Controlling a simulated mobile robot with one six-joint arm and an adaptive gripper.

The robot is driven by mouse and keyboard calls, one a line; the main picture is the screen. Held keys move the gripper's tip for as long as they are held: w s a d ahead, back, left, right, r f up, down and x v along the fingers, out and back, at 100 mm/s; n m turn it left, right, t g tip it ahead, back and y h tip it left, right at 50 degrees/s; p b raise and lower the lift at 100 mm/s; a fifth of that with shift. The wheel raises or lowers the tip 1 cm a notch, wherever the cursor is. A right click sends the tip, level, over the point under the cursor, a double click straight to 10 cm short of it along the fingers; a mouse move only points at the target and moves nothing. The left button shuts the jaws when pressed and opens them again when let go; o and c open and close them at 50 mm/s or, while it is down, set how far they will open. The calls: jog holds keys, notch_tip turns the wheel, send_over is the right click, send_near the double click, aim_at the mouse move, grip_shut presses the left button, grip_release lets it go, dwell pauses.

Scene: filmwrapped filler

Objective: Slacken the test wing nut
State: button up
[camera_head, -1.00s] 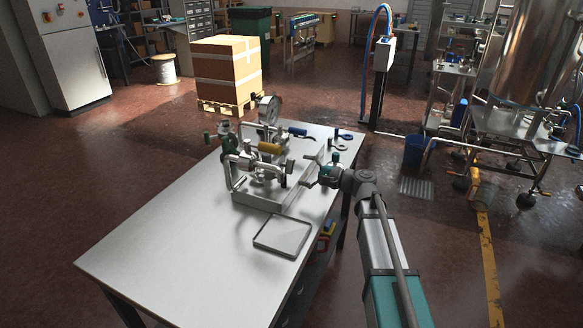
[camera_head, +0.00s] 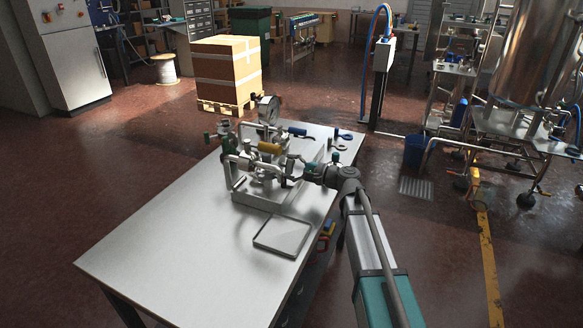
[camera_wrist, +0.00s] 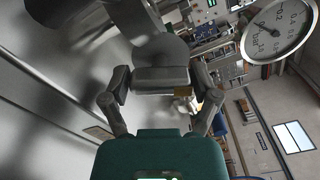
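A metal test rig (camera_head: 262,170) with clamps, pipes and a round gauge stands on the grey table. My gripper (camera_head: 294,173) is at the rig's right side, low and close to its fittings. In the wrist view my gripper (camera_wrist: 160,80) has its two fingers apart, one on each side of a wide grey part (camera_wrist: 160,76). This part may be the test wing nut, but its wings are not clear. I see no clear grip on it; contact with the pads is hard to judge. In the head view my gripper and arm partly hide this spot.
The table (camera_head: 165,245) is clear at its front left. A shallow tray (camera_head: 283,236) lies in front of the rig. The gauge (camera_wrist: 276,30) shows at the upper right of the wrist view. A blue-handled tool (camera_head: 298,131) lies behind the rig.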

jog(key=c, duration=0.5)
jog(key=shift+n, duration=0.8)
jog(key=o, duration=1)
jog(key=shift+o, duration=0.2)
jog(key=shift+d, duration=0.1)
